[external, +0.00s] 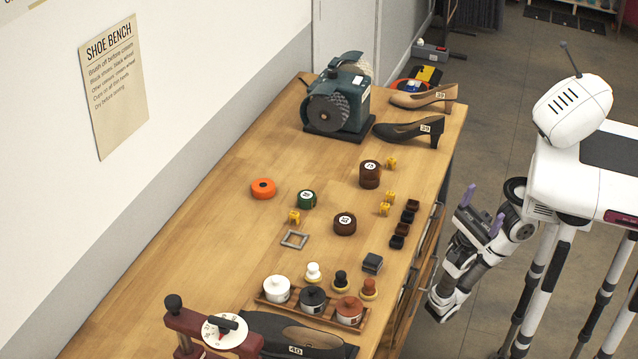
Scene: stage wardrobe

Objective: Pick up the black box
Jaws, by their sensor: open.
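A small black box (372,263) sits on the wooden bench top near its right edge, above the row of polish pots in the picture. Its top looks dark grey and nothing covers it. My gripper (482,208) has two purple fingers, spread apart with nothing between them. It is off the bench's right side, up and to the right of the box and well apart from it.
Several small dark blocks (402,229) line the right edge above the box. A rack of pots (331,318) stands below it. A brown round tin (345,224) and a grey square frame (294,240) lie to the left. Shoes and a grinder (338,100) stand farther back.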

